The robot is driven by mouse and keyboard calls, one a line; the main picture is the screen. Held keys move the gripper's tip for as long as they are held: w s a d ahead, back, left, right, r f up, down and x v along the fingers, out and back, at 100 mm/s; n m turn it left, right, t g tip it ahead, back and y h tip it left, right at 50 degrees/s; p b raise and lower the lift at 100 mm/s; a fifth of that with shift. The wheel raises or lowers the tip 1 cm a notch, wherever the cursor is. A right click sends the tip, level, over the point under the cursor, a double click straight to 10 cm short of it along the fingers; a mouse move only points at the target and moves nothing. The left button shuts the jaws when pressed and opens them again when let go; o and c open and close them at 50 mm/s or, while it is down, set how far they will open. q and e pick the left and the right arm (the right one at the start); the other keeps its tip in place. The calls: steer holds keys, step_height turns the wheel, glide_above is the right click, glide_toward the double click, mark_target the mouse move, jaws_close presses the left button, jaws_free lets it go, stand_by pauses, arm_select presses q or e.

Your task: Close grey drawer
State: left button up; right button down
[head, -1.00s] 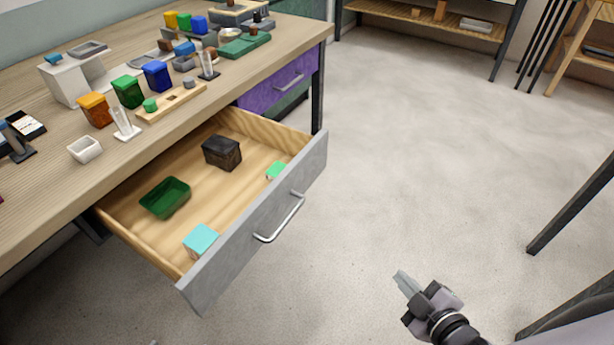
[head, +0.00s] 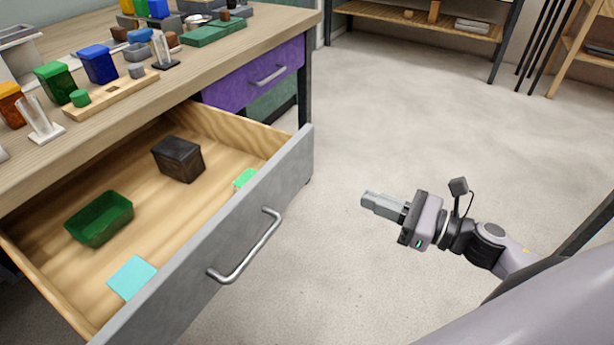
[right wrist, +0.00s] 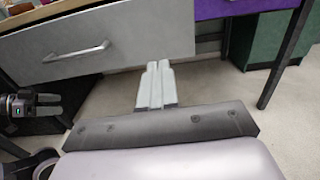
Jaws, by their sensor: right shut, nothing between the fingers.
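The grey drawer (head: 185,275) is pulled far out of the wooden desk. Its grey front has a silver bar handle (head: 248,250) and faces right in the head view. The front also fills the upper left of the right wrist view (right wrist: 150,35). My right gripper (head: 368,200) is shut and empty, to the right of the handle and apart from the drawer. Its closed fingers (right wrist: 156,75) point toward the lower edge of the drawer front in the right wrist view. What seems to be my left gripper (right wrist: 45,103) shows at that view's left edge; its jaws are unclear.
A purple drawer (head: 255,80) sits behind, closed. The desk top holds several bins and glassware. Floor to the right is clear.

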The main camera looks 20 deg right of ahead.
mark_target(297, 172)
arm_select(q)
steer(key=shift+r+p, duration=0.35)
arm_select(e)
steer(key=shift+x, duration=6.75)
steer(key=shift+a, duration=0.1)
